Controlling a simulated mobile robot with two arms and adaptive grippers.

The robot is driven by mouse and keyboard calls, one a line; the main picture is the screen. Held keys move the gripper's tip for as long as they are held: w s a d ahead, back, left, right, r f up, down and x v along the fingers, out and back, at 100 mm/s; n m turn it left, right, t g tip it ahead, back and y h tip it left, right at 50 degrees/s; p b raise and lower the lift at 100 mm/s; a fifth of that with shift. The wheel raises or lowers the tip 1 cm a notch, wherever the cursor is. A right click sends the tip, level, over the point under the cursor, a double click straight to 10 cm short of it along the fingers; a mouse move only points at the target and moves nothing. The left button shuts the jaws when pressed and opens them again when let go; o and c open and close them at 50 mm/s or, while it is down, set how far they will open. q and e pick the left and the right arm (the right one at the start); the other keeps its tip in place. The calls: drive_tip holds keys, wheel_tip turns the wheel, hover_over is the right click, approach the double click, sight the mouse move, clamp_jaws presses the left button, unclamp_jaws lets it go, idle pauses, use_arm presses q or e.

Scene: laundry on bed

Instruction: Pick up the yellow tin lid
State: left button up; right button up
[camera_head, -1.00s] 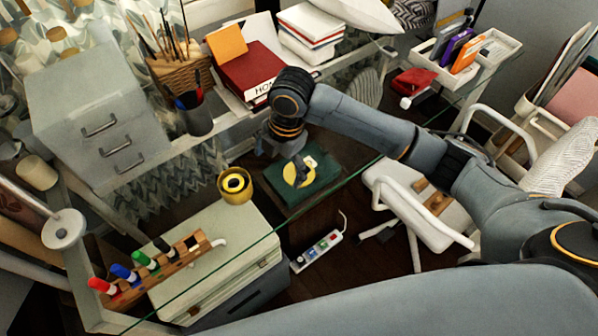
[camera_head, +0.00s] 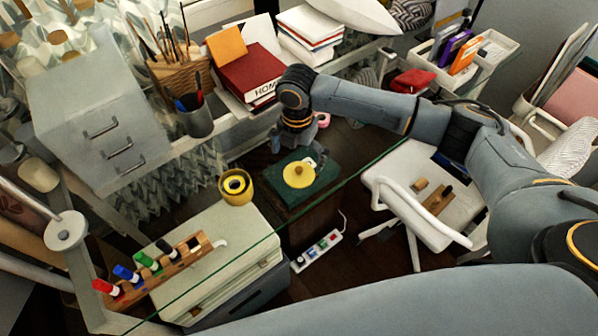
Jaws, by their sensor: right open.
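The yellow tin lid (camera_head: 299,174) is a round disc with a small knob in its middle. A round yellow tin (camera_head: 235,187), open at the top, stands just left of the mat. My right gripper (camera_head: 298,147) is open and empty, pointing down just behind the lid and apart from it. Its fingers are small and partly hidden by the wrist. My left gripper is not in view.
A pen cup (camera_head: 196,118) and a red book (camera_head: 247,74) stand behind left. A marker rack (camera_head: 160,264) sits on a pale case (camera_head: 222,247) at front left. A power strip (camera_head: 318,250) lies in front of the mat. A white chair (camera_head: 415,213) stands right.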

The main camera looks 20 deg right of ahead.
sight(300, 170)
drive_tip(key=shift+d+f+p, duration=0.2)
drive_tip(key=shift+f+p, duration=0.4)
drive_tip(key=shift+f, duration=2.05)
drive_tip(key=shift+s, duration=0.2)
clamp_jaws()
